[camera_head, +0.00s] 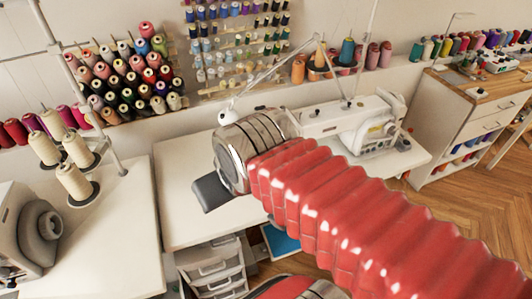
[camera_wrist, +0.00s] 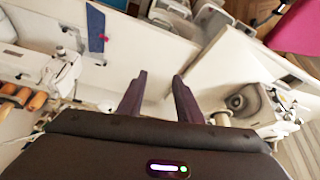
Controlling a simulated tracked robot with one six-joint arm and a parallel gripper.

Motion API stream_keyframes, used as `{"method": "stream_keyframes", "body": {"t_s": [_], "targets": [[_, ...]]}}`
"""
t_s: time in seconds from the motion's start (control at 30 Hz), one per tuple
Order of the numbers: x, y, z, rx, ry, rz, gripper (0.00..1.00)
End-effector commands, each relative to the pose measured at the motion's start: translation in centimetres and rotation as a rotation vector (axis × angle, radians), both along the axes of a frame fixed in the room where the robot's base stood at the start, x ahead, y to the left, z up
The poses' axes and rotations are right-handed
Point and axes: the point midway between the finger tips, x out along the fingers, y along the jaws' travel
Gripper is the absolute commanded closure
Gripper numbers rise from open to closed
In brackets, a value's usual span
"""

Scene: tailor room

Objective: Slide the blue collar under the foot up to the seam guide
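A narrow blue strip of cloth with a pink spot, which looks like the blue collar (camera_wrist: 96,30), lies on the white table (camera_wrist: 150,35) in the wrist view. My arm hides it in the head view. The white sewing machine (camera_head: 350,122) stands on the table's far right side; it also shows at the left in the wrist view (camera_wrist: 50,72). I cannot make out its foot or seam guide clearly. My gripper (camera_wrist: 159,78) is open with nothing between its dark purple fingers. It is above the table, apart from the strip and to its right in the wrist view.
A second machine (camera_head: 32,225) and cone spools (camera_head: 75,183) stand on the left table. Thread racks (camera_head: 125,75) line the back wall. White drawers (camera_head: 212,268) stand below the table. A blue item (camera_head: 280,242) shows beyond its front edge. The table's left part is clear.

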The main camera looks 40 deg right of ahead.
Motion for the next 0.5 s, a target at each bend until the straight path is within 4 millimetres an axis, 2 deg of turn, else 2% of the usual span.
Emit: {"method": "stream_keyframes", "body": {"t_s": [0.27,0.5], "targets": [[1.0,-0.7,0.0,-0.004,0.026,-0.014,0.63],[4.0,-3.2,-0.5,-0.01,0.101,-0.055,0.63]]}}
